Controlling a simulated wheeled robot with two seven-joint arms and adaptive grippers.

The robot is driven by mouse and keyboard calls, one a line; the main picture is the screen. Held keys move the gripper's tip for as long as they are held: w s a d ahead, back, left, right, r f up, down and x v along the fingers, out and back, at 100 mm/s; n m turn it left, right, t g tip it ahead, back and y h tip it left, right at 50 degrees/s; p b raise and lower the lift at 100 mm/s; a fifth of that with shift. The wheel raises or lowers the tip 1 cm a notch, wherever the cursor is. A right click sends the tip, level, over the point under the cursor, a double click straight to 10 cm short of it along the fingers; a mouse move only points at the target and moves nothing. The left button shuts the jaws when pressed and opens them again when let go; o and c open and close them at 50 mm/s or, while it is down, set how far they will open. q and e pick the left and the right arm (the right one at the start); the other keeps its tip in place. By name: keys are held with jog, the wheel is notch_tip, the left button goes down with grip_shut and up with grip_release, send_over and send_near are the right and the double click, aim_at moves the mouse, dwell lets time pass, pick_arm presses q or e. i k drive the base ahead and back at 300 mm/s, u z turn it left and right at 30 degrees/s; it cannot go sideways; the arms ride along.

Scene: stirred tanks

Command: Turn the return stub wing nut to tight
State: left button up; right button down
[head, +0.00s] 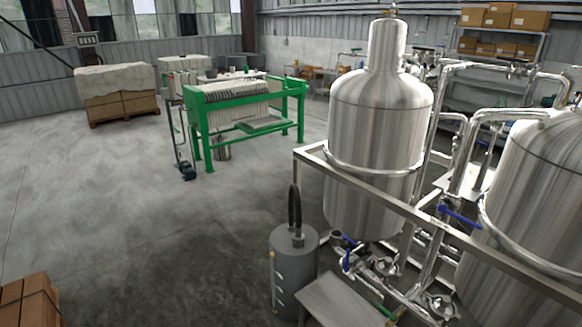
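Neither of my grippers is in the head view. I cannot make out the return stub wing nut at this distance. Steel pipework with valves and clamps (385,268) runs below the near stirred tank (378,130). A short open pipe end (337,238) stands beside this pipework, and I cannot tell whether it is the return stub. A blue lever handle (460,217) sits on the pipework between the tanks. Another blue handle (347,261) is low, below the near tank.
A metal frame rail (440,222) crosses in front of the tanks. A grey cylinder with a black hose (293,262) stands left of them. A second tank (545,205) is at right. A green filter press (245,105) stands behind. The concrete floor (130,210) at left is open.

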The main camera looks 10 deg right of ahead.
aim_at(421, 301)
jog(key=z, duration=1.2)
jog(key=i, duration=0.25)
jog(key=z, duration=0.85)
